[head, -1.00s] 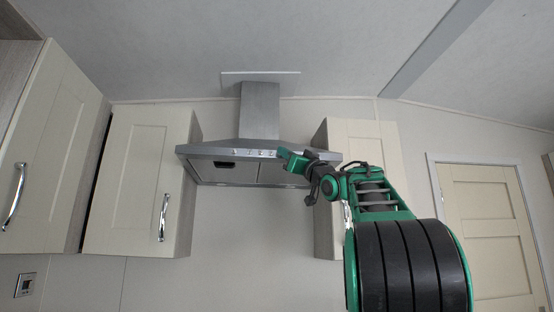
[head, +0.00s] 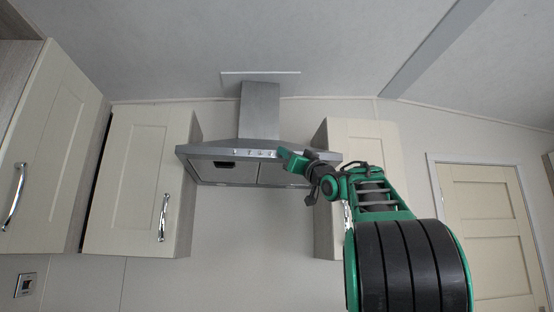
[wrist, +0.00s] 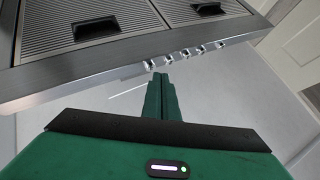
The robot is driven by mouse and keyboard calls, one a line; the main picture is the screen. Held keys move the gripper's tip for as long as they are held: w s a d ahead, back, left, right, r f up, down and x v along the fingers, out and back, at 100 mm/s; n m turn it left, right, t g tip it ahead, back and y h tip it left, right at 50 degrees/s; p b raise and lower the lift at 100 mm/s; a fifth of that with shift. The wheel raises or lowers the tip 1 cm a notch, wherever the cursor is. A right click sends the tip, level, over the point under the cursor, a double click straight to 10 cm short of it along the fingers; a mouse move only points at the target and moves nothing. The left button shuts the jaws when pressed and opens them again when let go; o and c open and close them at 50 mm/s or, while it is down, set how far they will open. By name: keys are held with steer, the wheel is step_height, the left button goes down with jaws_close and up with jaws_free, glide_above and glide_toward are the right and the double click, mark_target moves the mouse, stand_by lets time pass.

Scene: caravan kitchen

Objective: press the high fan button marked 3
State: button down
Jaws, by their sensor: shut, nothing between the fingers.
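The steel range hood (head: 210,151) hangs on the wall between two cabinets. A row of several small buttons (head: 260,152) runs along its front edge. The row also shows in the wrist view (wrist: 187,53); the number marks are too small to read, so I cannot tell which is 3. My gripper (head: 283,154) is shut and empty at the right end of the row. In the wrist view my gripper (wrist: 160,77) has its fingertips just below the leftmost visible button (wrist: 150,65). A small gap seems to show; I cannot tell contact for certain.
Cream cabinets stand left (head: 138,180) and right (head: 362,140) of the hood. The right one is partly behind my arm. The hood's underside has mesh filters (wrist: 95,22) with dark latches. The wall below the hood is clear.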

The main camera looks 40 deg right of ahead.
stand_by(0.6)
steer(key=shift+w+d, duration=0.25)
steer(key=shift+d, duration=0.05)
stand_by(0.3)
steer(key=shift+s+a, duration=0.3)
steer(key=shift+s, duration=0.05)
steer(key=s+a, duration=0.3)
steer(key=s, duration=0.2)
steer(key=shift+a, duration=0.25)
stand_by(0.4)
steer(key=shift+w, duration=0.1)
stand_by(0.3)
